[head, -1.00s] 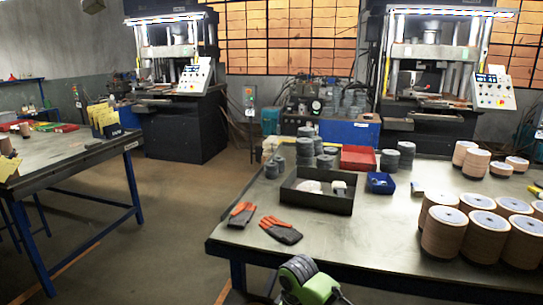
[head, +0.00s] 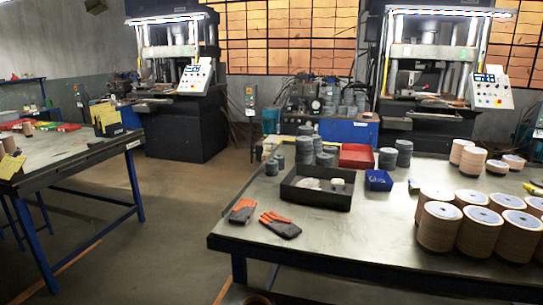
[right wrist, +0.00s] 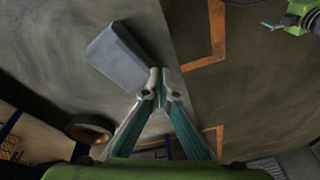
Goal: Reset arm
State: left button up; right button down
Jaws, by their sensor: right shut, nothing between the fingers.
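In the right wrist view my right gripper (right wrist: 160,82) is shut, with its two teal fingers meeting at the tips and nothing between them. A grey block-like thing (right wrist: 118,56) shows beyond the fingertips; I cannot tell how far away it is. At the top right of that view is a green part with a pale teal finger, which looks like my left gripper (right wrist: 290,18); its jaws cannot be made out. Neither gripper shows in the head view now.
The near worktable (head: 330,235) holds orange-grey gloves (head: 280,225), a black tray (head: 315,199), a blue bin (head: 378,180), a red bin (head: 357,156) and several disc stacks (head: 440,227). Another table (head: 75,160) stands left. A dark ring (right wrist: 90,128) shows in the wrist view. Floor between tables is clear.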

jog(key=s+d+r+m+t+h, duration=0.25)
jog(key=s+d+m, duration=0.55)
jog(key=s+d, duration=1.1)
notch_tip(320, 180, down, 26)
jog(key=s, duration=0.2)
jog(key=s+d+f+g, duration=0.2)
jog(key=s+f, duration=1.4)
jog(key=s, duration=0.1)
jog(key=shift+f+n, duration=0.3)
